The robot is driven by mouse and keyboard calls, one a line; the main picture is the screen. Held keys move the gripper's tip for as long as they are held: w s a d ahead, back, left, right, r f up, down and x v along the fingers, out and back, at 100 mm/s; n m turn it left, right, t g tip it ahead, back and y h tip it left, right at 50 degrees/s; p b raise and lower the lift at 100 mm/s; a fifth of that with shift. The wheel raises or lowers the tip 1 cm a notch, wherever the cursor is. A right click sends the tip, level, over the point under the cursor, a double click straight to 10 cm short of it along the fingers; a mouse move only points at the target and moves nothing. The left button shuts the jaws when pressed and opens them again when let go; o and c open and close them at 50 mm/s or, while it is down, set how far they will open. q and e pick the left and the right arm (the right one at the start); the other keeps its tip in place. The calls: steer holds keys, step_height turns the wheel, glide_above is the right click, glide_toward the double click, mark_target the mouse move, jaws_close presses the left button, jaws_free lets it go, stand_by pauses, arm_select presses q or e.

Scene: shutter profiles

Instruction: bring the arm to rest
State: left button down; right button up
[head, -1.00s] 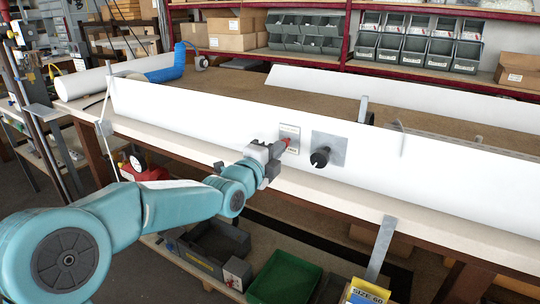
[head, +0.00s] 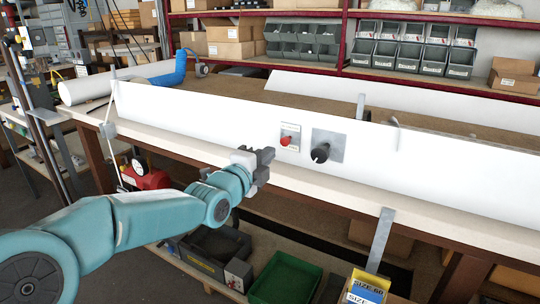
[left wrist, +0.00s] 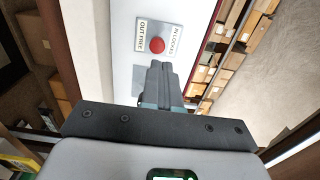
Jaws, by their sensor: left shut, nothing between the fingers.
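My left gripper (head: 266,158) is shut and empty in front of the long white profile, left of the red button in the head view. In the left wrist view its closed fingers (left wrist: 159,82) point toward the red button (left wrist: 157,45), with a gap seeming to lie between. The button sits on a small plate with printed labels; the head view also shows the red button (head: 286,141). A black knob (head: 320,153) on a grey plate is to its right. My right gripper is not in view.
The white profile (head: 190,112) stands along the pale bench edge (head: 130,130). Below are a green bin (head: 286,284) and a grey crate (head: 215,245). A red device with a gauge (head: 150,178) is at the left. Shelves with grey bins (head: 415,48) stand behind.

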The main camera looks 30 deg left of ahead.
arm_select(q)
steer(key=s, duration=0.7)
steer(key=shift+s+a+f, duration=0.2)
steer(key=shift+s, duration=0.1)
